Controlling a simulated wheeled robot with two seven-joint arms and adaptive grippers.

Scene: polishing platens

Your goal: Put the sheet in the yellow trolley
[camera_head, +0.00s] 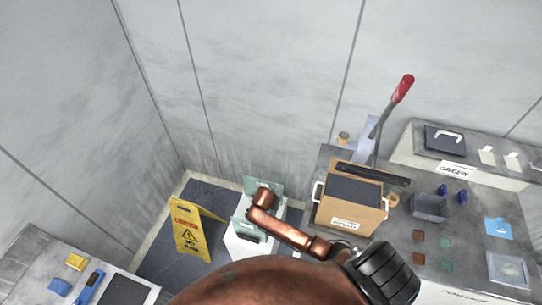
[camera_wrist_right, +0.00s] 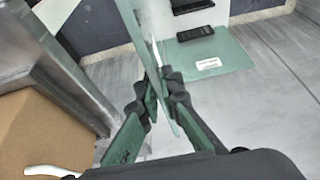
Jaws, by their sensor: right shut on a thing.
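My right gripper (camera_wrist_right: 158,92) is shut on a thin pale green sheet (camera_wrist_right: 140,28), held roughly on edge between the fingers in the right wrist view. In the head view my copper right arm covers the front, and its gripper cannot be made out clearly. A white unit (camera_head: 240,246) with pale green panels stands on the floor behind the arm. In the wrist view a green panel (camera_wrist_right: 225,62) with a white label is beyond the held sheet, with black parts beside it. I cannot make out a yellow trolley. My left gripper is not in view.
A tan box (camera_head: 366,222) with white handles stands on the grey bench, just right of the white unit. A yellow floor sign (camera_head: 188,236) stands at the left. A red-handled lever (camera_head: 402,90) rises behind the box. A grey bin (camera_head: 429,207) and small coloured squares lie right.

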